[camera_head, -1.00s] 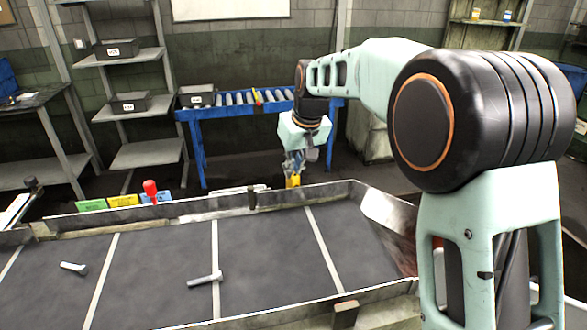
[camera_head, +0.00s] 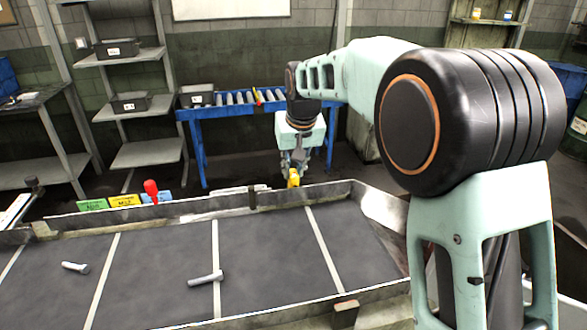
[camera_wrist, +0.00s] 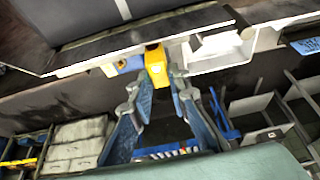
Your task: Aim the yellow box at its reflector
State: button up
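The yellow box (camera_head: 293,178) sits at the far side rail of the conveyor, below my gripper. In the wrist view the yellow box (camera_wrist: 155,62) is upper centre, beside a small blue part on the pale rail. My gripper (camera_wrist: 155,82) is open, its two blue-grey fingers pointing toward the box, one on each side in the picture. A gap shows between them; I cannot tell whether either finger touches the box. In the head view my gripper (camera_head: 293,165) is small and partly merges with the box. I cannot identify the reflector in either view.
The dark conveyor belt (camera_head: 160,262) with pale stripes carries two bolts, one at left (camera_head: 75,267) and one nearer the middle (camera_head: 205,278). A red knob (camera_head: 151,187) and coloured signs (camera_head: 125,201) stand by the far rail. A blue roller table (camera_head: 222,112) is behind.

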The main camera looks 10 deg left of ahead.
jog(key=shift+o, duration=0.4)
jog(key=v, duration=1.2)
jog(key=shift+w, duration=0.1)
